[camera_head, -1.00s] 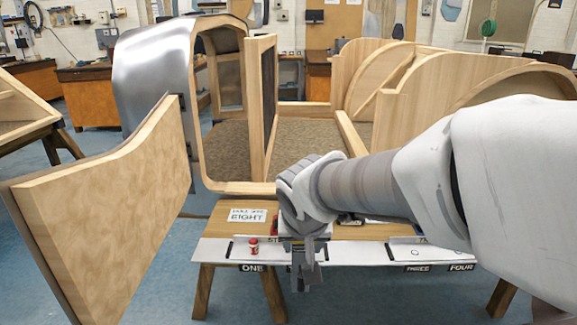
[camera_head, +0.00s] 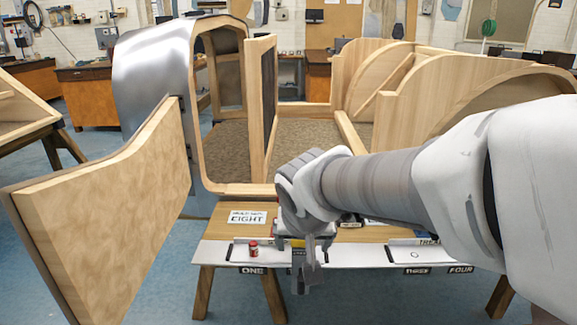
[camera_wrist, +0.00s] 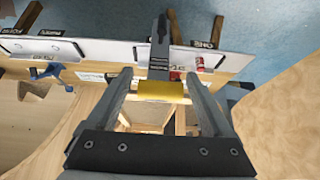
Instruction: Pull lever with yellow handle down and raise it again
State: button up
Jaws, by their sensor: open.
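The lever's yellow handle (camera_wrist: 161,91) lies crosswise between the two fingers of my gripper (camera_wrist: 159,80) in the wrist view. There is a gap between each finger and the handle's ends. The lever's dark grey arm (camera_wrist: 160,50) runs from the handle toward the white panel edge. In the head view my gripper (camera_head: 303,262) is at the front edge of the bench, between the ONE and THREE labels, and hides most of the lever. A bit of yellow shows beside it there. My gripper is open.
A small red-capped item (camera_head: 253,248) sits on the white strip (camera_head: 225,252) just left of my gripper. In the wrist view a blue item (camera_wrist: 62,76) is at the left. A large wooden panel (camera_head: 110,200) stands at the left, and a wooden body frame (camera_head: 200,120) rises behind the bench.

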jog(key=p+v, duration=0.4)
jog(key=v, duration=1.1)
jog(key=shift+c, duration=0.3)
